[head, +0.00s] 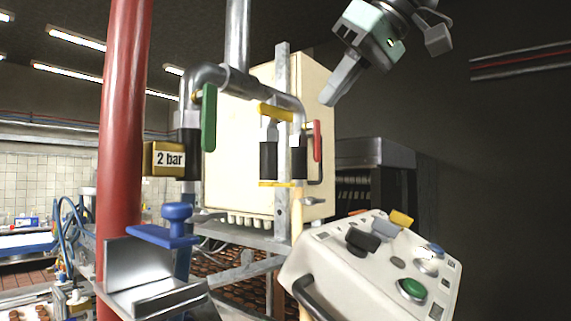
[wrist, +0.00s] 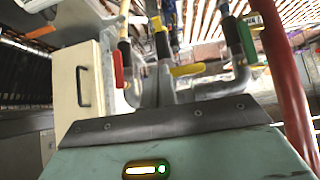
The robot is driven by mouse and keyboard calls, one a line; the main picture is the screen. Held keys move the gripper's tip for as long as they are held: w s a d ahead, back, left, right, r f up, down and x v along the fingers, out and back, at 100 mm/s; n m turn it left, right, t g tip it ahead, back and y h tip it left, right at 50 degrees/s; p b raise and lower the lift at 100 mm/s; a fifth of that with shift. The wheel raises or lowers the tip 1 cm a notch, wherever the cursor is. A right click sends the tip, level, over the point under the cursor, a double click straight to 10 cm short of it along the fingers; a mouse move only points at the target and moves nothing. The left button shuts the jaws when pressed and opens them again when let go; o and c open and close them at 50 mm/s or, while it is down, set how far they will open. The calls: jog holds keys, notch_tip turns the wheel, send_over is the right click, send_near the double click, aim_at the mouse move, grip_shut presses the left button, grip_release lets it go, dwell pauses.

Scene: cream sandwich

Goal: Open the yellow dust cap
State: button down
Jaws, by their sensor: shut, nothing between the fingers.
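A flat yellow piece (head: 275,184), which looks like the dust cap, lies level across the lower end of a black-sleeved pipe (head: 268,160) in the head view. It appears to be in place, closed over the pipe end. In the wrist view it seems to show as a small yellow patch (wrist: 157,23) near the top. My gripper (head: 331,99) is high at the upper right in the head view, above and to the right of the cap and well apart from it. It is shut and empty, pointing down and left. The fingertips are not clear in the wrist view.
A yellow lever (head: 275,112) sits above the black-sleeved pipes, with a red handle (head: 317,141) to the right and a green handle (head: 208,118) to the left. A red column (head: 122,120) stands further left. A control console (head: 330,262) stands below right. Open air surrounds my gripper.

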jog(key=p, duration=0.3)
send_near(276, 185)
jog(key=w+a, duration=0.2)
jog(key=w, duration=0.1)
jog(key=shift+a, duration=0.1)
jog(key=shift+f, duration=1.95)
jog(key=shift+s, duration=0.1)
